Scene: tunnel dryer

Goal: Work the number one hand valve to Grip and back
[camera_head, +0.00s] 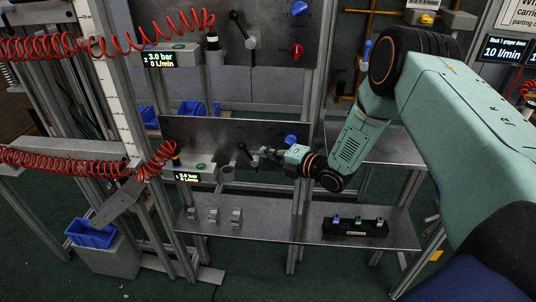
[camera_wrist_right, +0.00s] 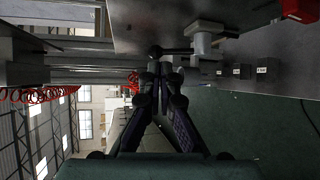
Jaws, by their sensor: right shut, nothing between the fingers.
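A black hand-valve lever with a ball knob (camera_head: 244,149) is on the lower grey panel. A similar black lever (camera_head: 238,28) is on the upper panel; I cannot read which is number one. My right gripper (camera_head: 263,153) is at the lower panel, just right of its lever. In the right wrist view my gripper (camera_wrist_right: 160,76) is shut and empty, its fingertips close to the lever (camera_wrist_right: 172,50), which runs sideways from a pale round hub (camera_wrist_right: 206,41). I cannot tell whether they touch. My left gripper is not in view.
A blue knob (camera_head: 291,139) sits right of the lower lever. Gauge displays (camera_head: 187,177) and red coiled hoses (camera_head: 60,160) are at left.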

